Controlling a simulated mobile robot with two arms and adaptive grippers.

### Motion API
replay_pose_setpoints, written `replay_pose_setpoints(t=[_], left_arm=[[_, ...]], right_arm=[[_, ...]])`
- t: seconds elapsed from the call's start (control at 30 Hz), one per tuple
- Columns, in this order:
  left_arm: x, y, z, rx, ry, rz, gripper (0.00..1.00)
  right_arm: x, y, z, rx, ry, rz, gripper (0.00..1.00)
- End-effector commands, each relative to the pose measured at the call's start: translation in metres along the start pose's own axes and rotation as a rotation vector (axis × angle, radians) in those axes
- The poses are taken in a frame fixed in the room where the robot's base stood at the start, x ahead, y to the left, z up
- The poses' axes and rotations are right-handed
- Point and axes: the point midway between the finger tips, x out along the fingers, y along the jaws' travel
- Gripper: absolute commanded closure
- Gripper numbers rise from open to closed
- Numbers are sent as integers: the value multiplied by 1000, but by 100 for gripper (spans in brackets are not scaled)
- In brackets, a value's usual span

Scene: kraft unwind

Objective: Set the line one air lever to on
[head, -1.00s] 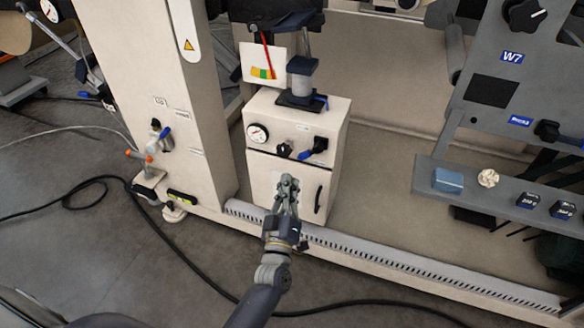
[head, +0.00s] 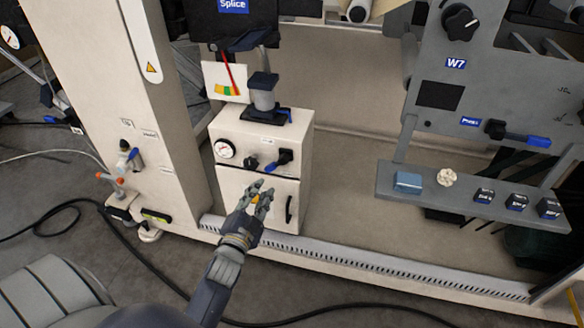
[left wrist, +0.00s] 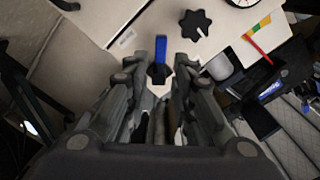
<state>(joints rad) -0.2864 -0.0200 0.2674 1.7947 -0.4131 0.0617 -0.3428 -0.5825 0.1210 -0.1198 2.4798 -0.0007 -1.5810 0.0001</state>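A lever with a blue handle (head: 271,166) and black hub sits on the front of the beige cabinet (head: 235,187), right of a black knob (head: 251,163). Its handle slants down to the left in the head view. I cannot read its label, so I cannot tell if it is line one's. My left gripper (head: 262,196) is open and empty in front of the cabinet door, below the lever. In the left wrist view the blue handle (left wrist: 161,48) appears between the spread fingertips (left wrist: 155,68); contact is not visible. My right gripper is out of view.
A round gauge (head: 225,149) is left of the knob. Other blue-handled levers are on the column (head: 131,155) and the right panel (head: 537,141). A grey shelf (head: 400,205) holds several small items. A slotted rail (head: 350,263) runs along the floor.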

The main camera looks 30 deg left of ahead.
Motion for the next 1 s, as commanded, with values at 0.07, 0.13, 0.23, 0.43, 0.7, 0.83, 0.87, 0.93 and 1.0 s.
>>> replay_pose_setpoints(t=[0.07,0.13,0.23,0.43,0.7,0.83,0.87,0.93,1.0], left_arm=[[10,0,0,2,3,-3,77],[21,0,0,1,5,-3,77],[41,0,0,-1,5,-3,77],[78,1,-1,-2,5,-2,77],[103,1,-1,-4,3,0,77],[105,0,-1,-5,3,-1,77],[105,0,-1,-5,3,-1,77],[105,0,-1,-5,3,0,77],[105,0,-1,-5,3,0,77]], right_arm=[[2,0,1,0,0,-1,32],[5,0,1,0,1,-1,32],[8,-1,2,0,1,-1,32],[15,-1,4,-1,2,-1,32],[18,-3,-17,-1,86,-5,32],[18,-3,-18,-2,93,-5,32],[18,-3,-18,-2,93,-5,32],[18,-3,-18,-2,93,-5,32],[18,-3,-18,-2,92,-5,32]])
